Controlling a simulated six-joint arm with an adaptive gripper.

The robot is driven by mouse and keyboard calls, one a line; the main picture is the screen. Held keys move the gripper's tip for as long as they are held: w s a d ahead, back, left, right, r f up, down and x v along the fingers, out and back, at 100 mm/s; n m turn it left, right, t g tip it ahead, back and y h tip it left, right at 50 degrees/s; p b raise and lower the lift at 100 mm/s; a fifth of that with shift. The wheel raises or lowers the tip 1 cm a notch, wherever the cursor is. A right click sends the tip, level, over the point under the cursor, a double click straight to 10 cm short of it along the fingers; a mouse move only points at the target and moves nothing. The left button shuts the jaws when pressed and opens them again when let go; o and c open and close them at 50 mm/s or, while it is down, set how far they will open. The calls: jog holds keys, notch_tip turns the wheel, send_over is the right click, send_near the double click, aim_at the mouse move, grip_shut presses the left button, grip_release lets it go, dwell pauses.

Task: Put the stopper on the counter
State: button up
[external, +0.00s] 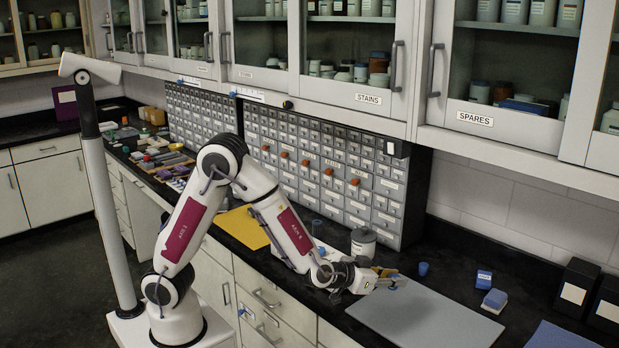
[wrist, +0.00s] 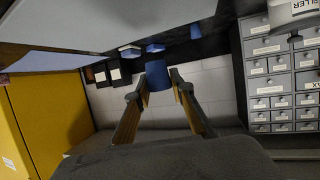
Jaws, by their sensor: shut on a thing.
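My gripper (external: 384,279) is at the end of the arm, over the left part of the grey mat near the counter's back. It is shut on a blue piece, which I take to be the stopper (external: 399,280). In the wrist view the stopper (wrist: 157,76) sits between the fingertips of my gripper (wrist: 163,92). The fingers hide part of its sides. The black counter (external: 462,268) lies below and right of my gripper. How high the stopper is above the surface is hard to tell.
A grey mat (external: 430,318) lies on the counter. A labelled jar (external: 363,243) stands close behind my gripper. A small blue cup-like piece (external: 423,269) and two blue-and-white blocks (external: 484,280) (external: 494,301) stand beyond. Black boxes (external: 576,285) stand at the right. Drawers (external: 330,165) line the back.

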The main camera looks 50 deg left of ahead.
jog(key=shift+w+a, duration=0.35)
jog(key=shift+w, duration=0.05)
jog(key=w+a+n+y, duration=0.1)
jog(key=w+a, duration=0.2)
jog(key=a, duration=0.9)
jog(key=w+a+n+y, duration=0.1)
jog(key=w+a, duration=0.3)
jog(key=a, duration=0.8)
jog(key=w+a+n+y, duration=0.1)
jog(key=w+a, duration=0.2)
jog(key=a, duration=0.9)
jog(key=shift+w+r+y, duration=0.15)
jog(key=shift+r+y, duration=0.05)
jog(key=shift+y, duration=0.1)
jog(key=s+d+m+g+h, duration=0.1)
jog(key=s+d+m+h, duration=0.1)
jog(key=d, duration=1.2)
jog(key=s+d+m+g+h, duration=0.1)
jog(key=s+d+m+h, duration=0.2)
jog(key=d, duration=1.1)
jog(key=s+d+m+g+h, duration=0.1)
jog(key=s+d+m+h, duration=0.2)
jog(key=d, duration=1.1)
jog(key=shift+f+m+g+h, duration=0.3)
jog(key=shift+m+h, duration=0.3)
jog(key=shift+h, duration=0.2)
jog(key=shift+w, duration=0.1)
send_over(410, 319)
jog(key=shift+f, duration=3.1)
